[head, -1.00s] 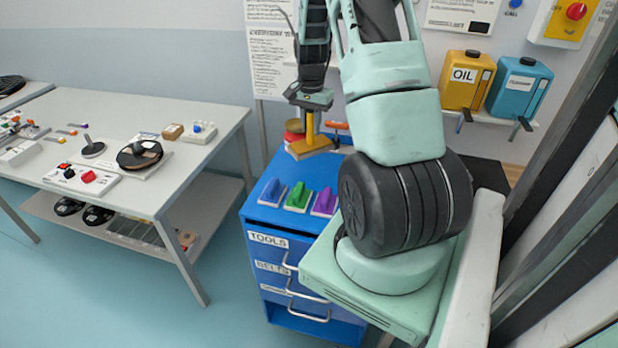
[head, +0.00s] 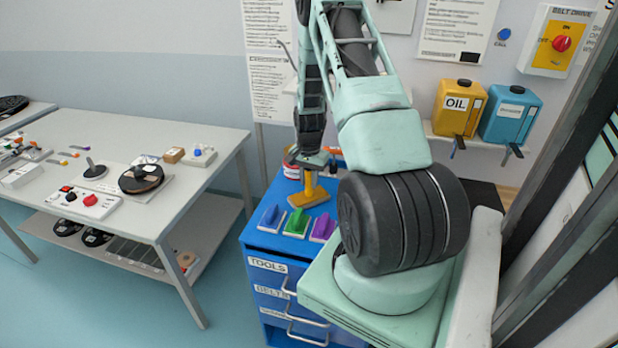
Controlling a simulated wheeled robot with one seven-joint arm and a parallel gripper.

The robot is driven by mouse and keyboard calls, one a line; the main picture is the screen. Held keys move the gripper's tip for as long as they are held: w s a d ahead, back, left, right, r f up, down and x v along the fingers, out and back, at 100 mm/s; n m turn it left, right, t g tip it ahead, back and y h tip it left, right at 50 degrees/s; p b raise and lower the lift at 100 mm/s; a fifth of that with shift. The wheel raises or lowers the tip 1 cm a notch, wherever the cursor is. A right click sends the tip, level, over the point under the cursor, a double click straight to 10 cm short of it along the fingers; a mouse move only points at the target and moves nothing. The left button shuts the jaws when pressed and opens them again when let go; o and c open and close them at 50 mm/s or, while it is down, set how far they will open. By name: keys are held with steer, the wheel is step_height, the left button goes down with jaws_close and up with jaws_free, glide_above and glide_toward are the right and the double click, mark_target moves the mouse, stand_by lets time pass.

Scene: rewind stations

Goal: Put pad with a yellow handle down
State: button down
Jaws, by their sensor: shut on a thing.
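The pad with a yellow handle (head: 309,193) is at the top of the blue tool cabinet (head: 257,237), behind the row of other pads. My gripper (head: 309,165) is above it, shut on the upright yellow handle. The pad's underside is at or very near the cabinet top; I cannot tell whether it touches. The gripper's fingers are small and partly hidden by the handle and wrist.
Pads with blue (head: 271,216), green (head: 297,221) and purple (head: 323,227) handles stand in front on the cabinet. A red-and-white can (head: 291,170) is behind. A table (head: 215,143) with reels stands left. Oil (head: 458,108) and blue (head: 510,114) canisters sit on a shelf.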

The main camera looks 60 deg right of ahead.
steer(key=shift+f, duration=0.15)
steer(key=c, duration=1.2)
jaws_free()
step_height(320, 180, up, 12)
steer(key=b, duration=0.4)
steer(key=shift+r+b, duration=0.2)
steer(key=shift+b, duration=0.1)
